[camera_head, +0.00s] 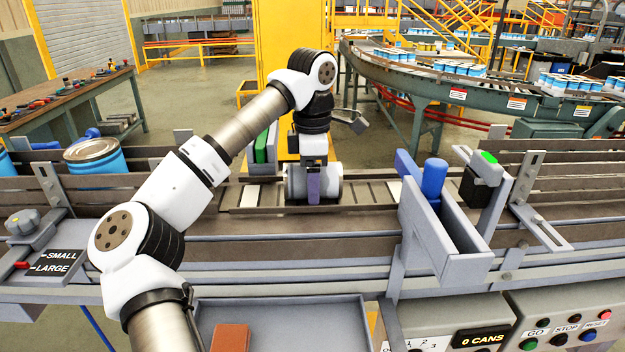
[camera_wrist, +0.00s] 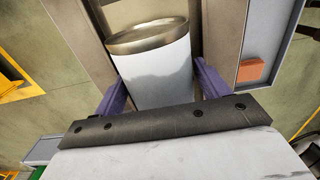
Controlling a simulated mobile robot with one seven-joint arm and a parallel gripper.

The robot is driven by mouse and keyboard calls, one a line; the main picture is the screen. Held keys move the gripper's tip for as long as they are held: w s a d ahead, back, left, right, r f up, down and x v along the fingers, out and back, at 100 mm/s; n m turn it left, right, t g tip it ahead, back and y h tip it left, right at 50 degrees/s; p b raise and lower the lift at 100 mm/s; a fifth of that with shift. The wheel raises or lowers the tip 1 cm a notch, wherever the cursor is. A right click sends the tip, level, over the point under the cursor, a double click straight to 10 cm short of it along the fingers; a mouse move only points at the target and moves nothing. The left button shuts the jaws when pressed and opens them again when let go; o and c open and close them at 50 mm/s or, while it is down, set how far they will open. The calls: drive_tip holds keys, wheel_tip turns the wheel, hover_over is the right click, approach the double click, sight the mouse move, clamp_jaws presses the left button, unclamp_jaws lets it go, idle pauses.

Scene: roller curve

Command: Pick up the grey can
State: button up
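The grey can (camera_head: 331,183) lies on its side on the conveyor, its length running left to right in the head view. In the wrist view the can (camera_wrist: 155,75) shows a pale body and a metal rim at its far end. My gripper (camera_head: 313,186) is down over the can's middle, with one purple finger in front of it. In the wrist view my gripper (camera_wrist: 160,80) has a finger on either side of the can, very close to it. Whether both fingers press on it, I cannot tell. The far finger is hidden in the head view.
A blue can (camera_head: 95,165) stands at the left. A grey bracket with a blue cylinder (camera_head: 433,180) stands right of the can. The conveyor's side rails (camera_head: 350,228) run along it. A tray with a reddish-brown block (camera_head: 230,338) is at the front.

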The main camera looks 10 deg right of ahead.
drive_tip(key=c, duration=0.7)
drive_tip(key=shift+r, duration=0.1)
